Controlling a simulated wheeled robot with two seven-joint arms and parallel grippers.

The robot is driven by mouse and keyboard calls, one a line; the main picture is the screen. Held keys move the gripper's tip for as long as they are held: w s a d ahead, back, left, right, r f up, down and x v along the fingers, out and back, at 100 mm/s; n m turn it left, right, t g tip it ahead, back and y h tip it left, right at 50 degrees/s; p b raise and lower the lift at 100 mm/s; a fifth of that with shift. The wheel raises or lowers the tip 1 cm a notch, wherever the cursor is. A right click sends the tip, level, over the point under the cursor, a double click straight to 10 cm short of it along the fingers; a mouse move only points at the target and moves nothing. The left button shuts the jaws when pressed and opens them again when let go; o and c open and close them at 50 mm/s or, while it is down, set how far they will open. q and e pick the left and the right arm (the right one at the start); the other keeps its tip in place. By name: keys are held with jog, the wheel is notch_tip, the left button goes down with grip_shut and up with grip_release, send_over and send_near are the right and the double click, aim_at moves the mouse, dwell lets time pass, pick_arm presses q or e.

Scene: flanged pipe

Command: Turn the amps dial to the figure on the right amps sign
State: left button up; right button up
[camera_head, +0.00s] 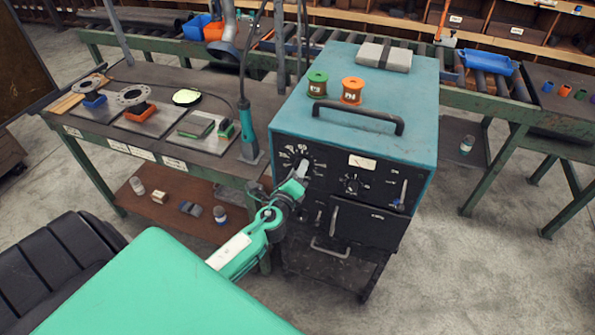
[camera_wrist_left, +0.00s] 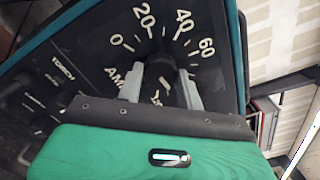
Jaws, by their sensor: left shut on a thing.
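The amps dial (camera_wrist_left: 160,76) is a dark knob on the black front panel of the teal welder (camera_head: 345,75). In the left wrist view, white figures 0, 20, 40 and 60 run around it. My left gripper (camera_wrist_left: 162,88) is shut on the dial, one grey finger on each side. In the head view, the left gripper (camera_head: 299,174) reaches the panel's upper left and covers part of the scale (camera_head: 304,153). The dial's pointer mark is not clear. Small white signs (camera_head: 118,146) line the bench's front edge; their text is too small to read. My right gripper is not in view.
A second, smaller knob (camera_head: 352,184) and a lever (camera_head: 402,195) are on the panel to the right. A torch (camera_head: 248,132) with a cable stands left of the welder. Green and orange spools (camera_head: 352,90) sit on top, behind the handle. The floor to the right is clear.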

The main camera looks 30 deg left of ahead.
pick_arm(q)
jog(key=shift+f, duration=0.1)
jog(key=o, duration=1)
jog(key=b+v, duration=0.4)
jog(key=v, duration=1)
jog(key=shift+b, duration=0.3)
jog(key=shift+w, duration=0.1)
